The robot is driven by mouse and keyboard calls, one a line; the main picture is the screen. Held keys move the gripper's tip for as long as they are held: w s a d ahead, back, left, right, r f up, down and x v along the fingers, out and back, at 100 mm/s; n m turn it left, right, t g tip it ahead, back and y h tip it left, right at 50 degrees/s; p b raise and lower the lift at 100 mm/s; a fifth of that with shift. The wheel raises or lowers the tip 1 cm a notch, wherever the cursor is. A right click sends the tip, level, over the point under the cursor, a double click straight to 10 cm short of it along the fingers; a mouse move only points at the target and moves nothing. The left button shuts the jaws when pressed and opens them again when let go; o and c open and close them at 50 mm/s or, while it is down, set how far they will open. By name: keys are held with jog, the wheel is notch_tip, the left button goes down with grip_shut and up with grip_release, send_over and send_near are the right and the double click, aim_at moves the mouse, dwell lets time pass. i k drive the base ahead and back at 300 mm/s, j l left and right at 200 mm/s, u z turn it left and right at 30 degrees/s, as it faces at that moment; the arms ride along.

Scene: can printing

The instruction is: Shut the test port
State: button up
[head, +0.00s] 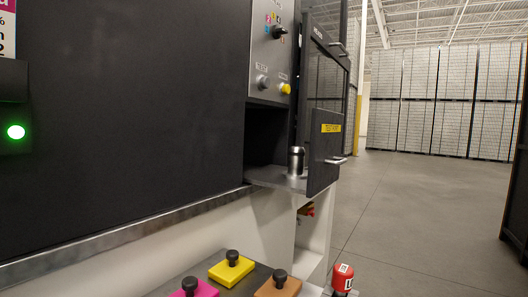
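The test port is an open dark recess (264,140) in the right part of the black machine front. Its dark door (322,160), with a yellow label (331,128) too small to read and a metal bar handle (335,160), stands swung out at the recess's right side. A silver metal cylinder (296,162) stands upright on the metal shelf (270,178) at the opening. The inner depth of the recess is in shadow. My gripper is not in view.
Above the port is a control panel (270,50) with a knob and buttons; another dark framed door (325,70) stands out beside it. Yellow, magenta and brown blocks (231,268) with black knobs lie below. A red-topped item (342,278) is at bottom right. Floor (420,210) rightward is clear.

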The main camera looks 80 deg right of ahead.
aim_at(326, 160)
jog(key=z, duration=2.5)
